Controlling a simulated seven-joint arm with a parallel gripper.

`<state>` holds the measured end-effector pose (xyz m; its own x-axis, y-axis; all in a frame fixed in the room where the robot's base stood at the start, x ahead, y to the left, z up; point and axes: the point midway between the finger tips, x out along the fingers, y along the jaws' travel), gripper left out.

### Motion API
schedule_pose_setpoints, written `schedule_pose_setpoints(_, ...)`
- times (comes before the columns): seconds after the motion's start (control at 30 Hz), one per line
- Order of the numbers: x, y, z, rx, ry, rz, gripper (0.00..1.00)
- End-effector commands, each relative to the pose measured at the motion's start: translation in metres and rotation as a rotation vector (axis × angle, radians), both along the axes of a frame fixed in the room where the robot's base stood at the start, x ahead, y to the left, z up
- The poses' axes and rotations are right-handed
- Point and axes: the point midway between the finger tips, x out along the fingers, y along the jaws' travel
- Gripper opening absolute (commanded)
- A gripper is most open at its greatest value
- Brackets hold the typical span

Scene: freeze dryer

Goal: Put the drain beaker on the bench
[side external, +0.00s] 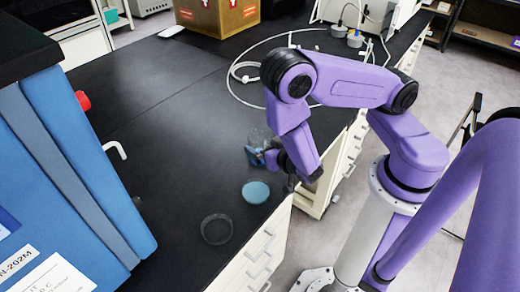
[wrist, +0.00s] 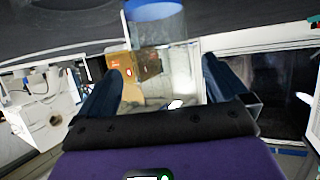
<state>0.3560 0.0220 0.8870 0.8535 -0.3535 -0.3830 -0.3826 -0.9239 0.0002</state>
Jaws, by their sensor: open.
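The drain beaker (side external: 257,140) is a clear glass with blue in its lower part. In the side view it is at my gripper (side external: 268,158), over the black bench (side external: 165,110), near the bench's right edge. In the wrist view the beaker (wrist: 157,28) is at top centre with its blue part uppermost, as the picture looks inverted. My gripper (wrist: 162,66) is open there, its two dark fingers to either side of the beaker's clear part. I cannot tell whether a finger touches the glass or whether the beaker's base rests on the bench.
A pale blue round disc (side external: 256,192) and a dark-rimmed shallow dish (side external: 216,229) lie near the front edge. The blue freeze dryer (side external: 85,150) with a white hooked spout (side external: 115,149) stands at left. A cardboard box (side external: 218,14) is at the back. The middle of the bench is clear.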

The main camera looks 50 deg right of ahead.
Motion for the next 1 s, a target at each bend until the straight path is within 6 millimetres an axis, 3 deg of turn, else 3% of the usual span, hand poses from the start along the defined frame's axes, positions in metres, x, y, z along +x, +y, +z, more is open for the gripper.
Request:
schedule_pose_setpoints(0.23, 0.029, -0.011, -0.013, 0.001, 0.0, -0.006, 1.0)
schedule_pose_setpoints(0.57, 0.035, -0.012, -0.015, 0.0, 0.0, 0.0, 1.0)
schedule_pose_setpoints(0.73, 0.034, -0.012, -0.015, 0.0, 0.0, 0.0, 0.48)
schedule_pose_setpoints(0.8, 0.034, -0.012, -0.015, 0.0, -0.001, 0.0, 0.38)
schedule_pose_setpoints(1.0, 0.034, -0.012, -0.015, 0.0, -0.001, 0.0, 0.38)
